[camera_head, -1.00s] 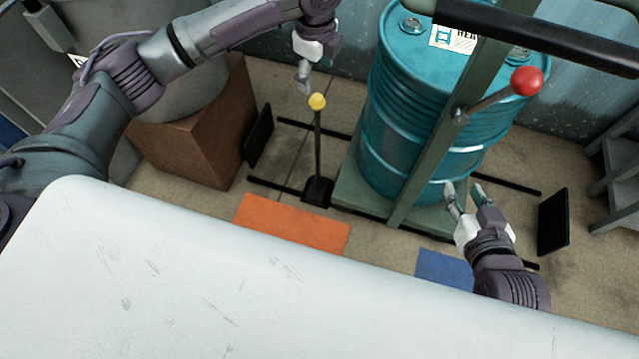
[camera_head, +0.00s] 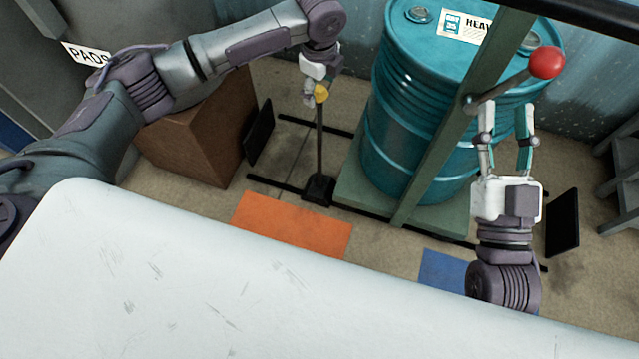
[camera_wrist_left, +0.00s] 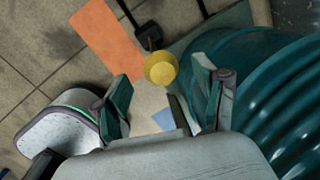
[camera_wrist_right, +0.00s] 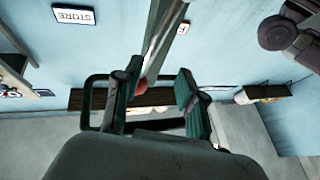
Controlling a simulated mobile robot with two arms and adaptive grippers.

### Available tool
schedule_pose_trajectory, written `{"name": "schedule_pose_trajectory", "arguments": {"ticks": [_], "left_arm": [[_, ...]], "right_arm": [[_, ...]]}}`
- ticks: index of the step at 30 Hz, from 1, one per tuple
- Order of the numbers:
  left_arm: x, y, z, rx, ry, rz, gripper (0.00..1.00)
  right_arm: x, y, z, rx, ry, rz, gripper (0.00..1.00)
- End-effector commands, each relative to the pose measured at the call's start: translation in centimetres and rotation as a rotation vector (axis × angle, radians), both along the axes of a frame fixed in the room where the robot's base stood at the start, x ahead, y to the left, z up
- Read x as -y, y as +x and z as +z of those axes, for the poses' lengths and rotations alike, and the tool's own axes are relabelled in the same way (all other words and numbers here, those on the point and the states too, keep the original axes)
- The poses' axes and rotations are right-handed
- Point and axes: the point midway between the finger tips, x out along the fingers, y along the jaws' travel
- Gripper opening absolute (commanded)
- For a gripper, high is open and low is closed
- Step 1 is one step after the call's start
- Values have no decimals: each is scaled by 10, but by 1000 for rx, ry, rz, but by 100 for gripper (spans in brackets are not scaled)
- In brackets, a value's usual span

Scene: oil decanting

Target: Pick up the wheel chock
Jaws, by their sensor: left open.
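The wheel chock is a black block (camera_head: 319,188) on the floor with a thin upright rod topped by a yellow knob (camera_head: 321,93). It stands at the left front of the drum's green platform. My left gripper (camera_head: 309,97) is at the height of the yellow knob. In the left wrist view the knob (camera_wrist_left: 160,69) shows between the spread fingers of the left gripper (camera_wrist_left: 165,82); I cannot tell whether they touch it. My right gripper (camera_head: 505,108) is open and empty, fingers up, in front of the drum, below the red-knobbed lever.
A teal drum (camera_head: 400,120) stands on the green platform (camera_head: 355,195) behind a green post (camera_head: 440,135). The red knob (camera_head: 547,62) is near my right gripper. A brown box (camera_head: 195,135) stands left. Orange (camera_head: 290,225) and blue (camera_head: 440,270) patches mark the floor.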

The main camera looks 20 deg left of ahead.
Motion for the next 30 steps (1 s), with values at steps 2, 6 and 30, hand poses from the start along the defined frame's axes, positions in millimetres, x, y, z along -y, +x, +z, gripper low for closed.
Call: {"name": "schedule_pose_trajectory", "arguments": {"ticks": [2, 6, 30], "left_arm": [[0, 2, -9, 0, 0, 1, 72], [-1, 4, -22, -1, 1, 1, 72], [-2, 6, -31, 0, 1, 0, 18]], "right_arm": [[0, -8, 11, 92, 26, 6, 40], [1, -24, 33, 249, 72, 14, 40], [4, -43, 52, 393, 115, 22, 40]]}}
